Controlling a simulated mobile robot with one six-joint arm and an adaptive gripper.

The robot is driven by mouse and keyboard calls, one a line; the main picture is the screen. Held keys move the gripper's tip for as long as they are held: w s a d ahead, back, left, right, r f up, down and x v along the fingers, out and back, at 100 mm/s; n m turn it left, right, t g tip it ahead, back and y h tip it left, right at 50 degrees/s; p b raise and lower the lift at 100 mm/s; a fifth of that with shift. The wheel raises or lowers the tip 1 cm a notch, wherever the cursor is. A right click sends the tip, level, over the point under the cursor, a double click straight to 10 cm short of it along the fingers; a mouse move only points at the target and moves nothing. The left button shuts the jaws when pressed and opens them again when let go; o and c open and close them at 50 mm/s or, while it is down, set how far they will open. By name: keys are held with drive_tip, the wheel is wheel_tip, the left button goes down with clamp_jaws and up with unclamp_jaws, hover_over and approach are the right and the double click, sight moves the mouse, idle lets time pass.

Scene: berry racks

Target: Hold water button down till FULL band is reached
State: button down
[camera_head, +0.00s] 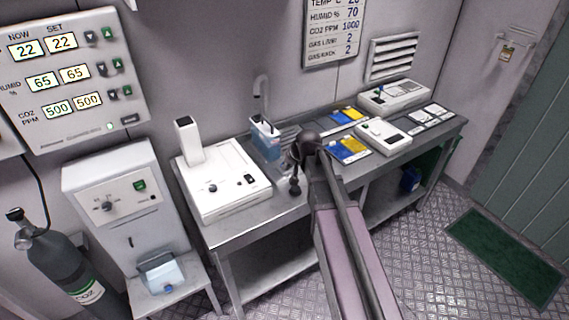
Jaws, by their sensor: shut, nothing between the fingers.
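My gripper (295,188) is small and dark, and points down over the front of the metal bench, right of a white box-shaped device. It looks shut and empty. A white dispenser-like unit (128,212) stands at the left, with a dial (107,207) and a green button (139,185) on its front panel. A clear container (162,274) with pale blue contents sits below it. A blue-and-clear container (265,140) stands on the bench by a grey tap (261,88). I cannot tell which control is the water button, nor see a FULL band. My gripper is apart from both containers.
The white device (219,183) with an upright column fills the bench's left end. Blue and yellow cards (347,150) and white instruments (383,135) lie at the right. A grey CO2 cylinder (62,262) stands at far left. The floor at right is open, with a green mat (507,257).

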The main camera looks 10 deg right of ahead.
drive_tip(key=w+r+t, duration=0.1)
drive_tip(key=w+r, duration=0.1)
drive_tip(key=w, duration=0.3)
drive_tip(key=w+d+r+m+t+y, duration=0.1)
drive_tip(key=w+t, duration=0.1)
drive_tip(key=w, duration=0.3)
drive_tip(key=shift+w+d+r+m, duration=0.3)
drive_tip(key=shift+w+r, duration=0.05)
drive_tip(key=shift+f, duration=0.2)
wheel_tip(320, 180, down, 8)
drive_tip(key=b, duration=0.8)
drive_tip(key=shift+f, duration=0.25)
drive_tip(key=shift+b, duration=0.3)
idle(0.6)
drive_tip(key=shift+f+b, duration=0.3)
drive_tip(key=shift+f, duration=0.1)
drive_tip(key=shift+f+b, duration=0.55)
idle(1.1)
drive_tip(key=shift+r, duration=0.15)
idle(0.8)
drive_tip(key=shift+r+p, duration=0.85)
drive_tip(key=shift+p, duration=0.1)
